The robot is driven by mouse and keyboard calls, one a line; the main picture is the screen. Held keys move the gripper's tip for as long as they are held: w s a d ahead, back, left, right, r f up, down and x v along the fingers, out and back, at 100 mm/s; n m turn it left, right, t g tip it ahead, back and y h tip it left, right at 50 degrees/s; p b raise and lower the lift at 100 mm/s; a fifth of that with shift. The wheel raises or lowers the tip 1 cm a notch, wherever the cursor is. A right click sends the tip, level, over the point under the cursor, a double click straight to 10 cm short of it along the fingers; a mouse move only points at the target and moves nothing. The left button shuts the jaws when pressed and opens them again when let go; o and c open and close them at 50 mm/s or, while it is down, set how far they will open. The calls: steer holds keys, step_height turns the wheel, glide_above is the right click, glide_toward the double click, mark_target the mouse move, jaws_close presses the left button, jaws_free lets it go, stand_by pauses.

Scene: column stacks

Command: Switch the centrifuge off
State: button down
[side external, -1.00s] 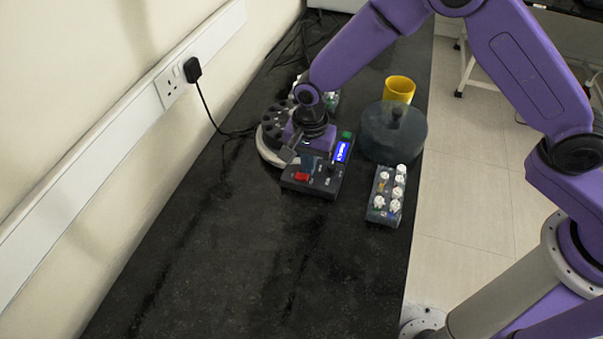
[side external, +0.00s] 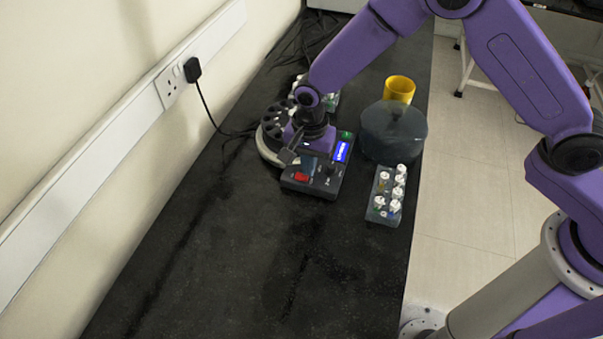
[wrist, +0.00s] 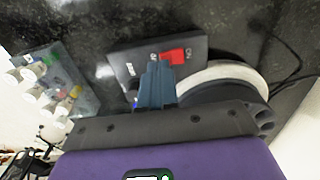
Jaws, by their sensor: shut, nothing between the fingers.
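The centrifuge (side external: 269,153) stands on the black bench, with a round rotor and a dark control box (side external: 318,187) in front. A red switch (side external: 301,177) sits on the box. In the wrist view the red switch (wrist: 173,57) lies between printed markings, with ON on its right. A lit blue display (side external: 342,151) and a green button show on the box. My gripper (wrist: 157,75) is shut and empty, its fingertips just beside the switch; I cannot tell whether they touch it. In the side view my gripper (side external: 309,166) is over the box, partly hiding it.
A dark round lid (side external: 393,133) with a knob lies right of the centrifuge, a yellow cup (side external: 399,88) behind it. A rack (side external: 383,208) of white-capped tubes stands in front of the lid. A plug (side external: 192,70) is in the wall socket. The near bench is clear.

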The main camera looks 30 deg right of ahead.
steer(key=shift+f, duration=0.85)
stand_by(0.5)
steer(key=shift+r, duration=2.55)
steer(key=shift+r, duration=0.1)
steer(key=s+d+r+n, duration=0.7)
steer(key=s+d+n, duration=0.3)
steer(key=s+d, duration=0.2)
steer(key=s+d+r+n, duration=0.8)
steer(key=s+d+n, duration=0.3)
steer(key=s, duration=0.4)
steer(key=shift+s+d+r+n, duration=0.2)
steer(key=shift+d+n, duration=0.1)
steer(key=shift+d, duration=0.15)
